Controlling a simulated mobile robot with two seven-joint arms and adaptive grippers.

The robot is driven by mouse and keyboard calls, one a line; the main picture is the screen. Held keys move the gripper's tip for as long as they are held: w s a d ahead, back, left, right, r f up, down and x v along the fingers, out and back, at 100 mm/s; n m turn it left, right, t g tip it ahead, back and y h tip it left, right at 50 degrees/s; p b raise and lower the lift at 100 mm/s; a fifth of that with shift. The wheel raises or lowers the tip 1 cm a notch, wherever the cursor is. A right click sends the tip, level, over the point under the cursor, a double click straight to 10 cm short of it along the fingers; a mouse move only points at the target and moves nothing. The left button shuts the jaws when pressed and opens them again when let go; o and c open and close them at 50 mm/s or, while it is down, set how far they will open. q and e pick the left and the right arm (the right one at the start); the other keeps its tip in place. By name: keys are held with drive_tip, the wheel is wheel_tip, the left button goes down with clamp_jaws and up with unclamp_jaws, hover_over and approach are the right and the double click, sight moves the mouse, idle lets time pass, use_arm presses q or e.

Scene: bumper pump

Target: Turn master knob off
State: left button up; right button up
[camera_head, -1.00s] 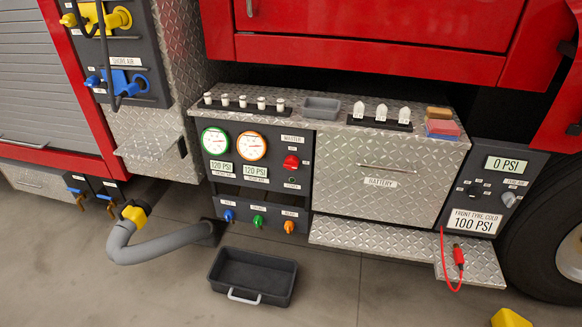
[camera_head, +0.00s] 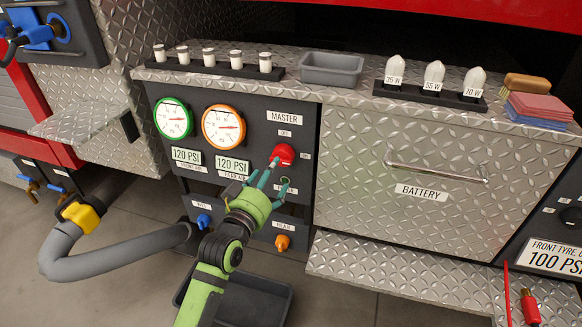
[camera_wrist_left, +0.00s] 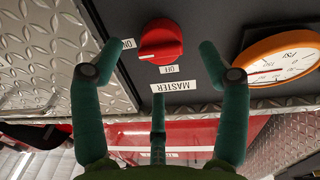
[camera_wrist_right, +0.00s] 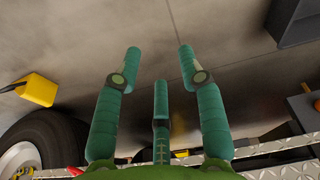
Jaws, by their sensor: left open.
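The red round master knob (camera_head: 284,154) sits on the dark panel below the MASTER label (camera_head: 289,117), with an OFF label above it and an ON label to its right. My left gripper (camera_head: 268,174) is open just in front of and below the knob. In the left wrist view the knob (camera_wrist_left: 160,42) lies between the spread fingertips, which do not visibly touch it. There its white mark is at the lower left, with ON at left and OFF below. My right gripper (camera_wrist_right: 159,52) is open and empty above the floor, outside the head view.
Green (camera_head: 173,118) and orange (camera_head: 223,126) gauges are left of the knob. Blue (camera_head: 204,220) and orange (camera_head: 282,242) valves are lower on the panel. The battery drawer (camera_head: 420,170) is at right. A dark tray (camera_head: 250,298) lies on the floor. A grey hose (camera_head: 110,258) is at left.

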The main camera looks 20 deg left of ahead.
sight(280, 164)
use_arm(q)
drive_tip(key=shift+w+d+b, duration=0.2)
drive_tip(key=shift+w+b, duration=0.1)
drive_tip(key=shift+w, duration=1.15)
drive_tip(key=shift+w+d+b, duration=0.15)
drive_tip(key=shift+w+b, duration=0.15)
drive_tip(key=shift+w, duration=1.15)
use_arm(e)
drive_tip(key=shift+w+r, duration=0.15)
drive_tip(key=shift+r, duration=1.55)
use_arm(q)
drive_tip(key=shift+c, duration=0.4)
drive_tip(key=shift+s, duration=0.1)
drive_tip(key=c, duration=1)
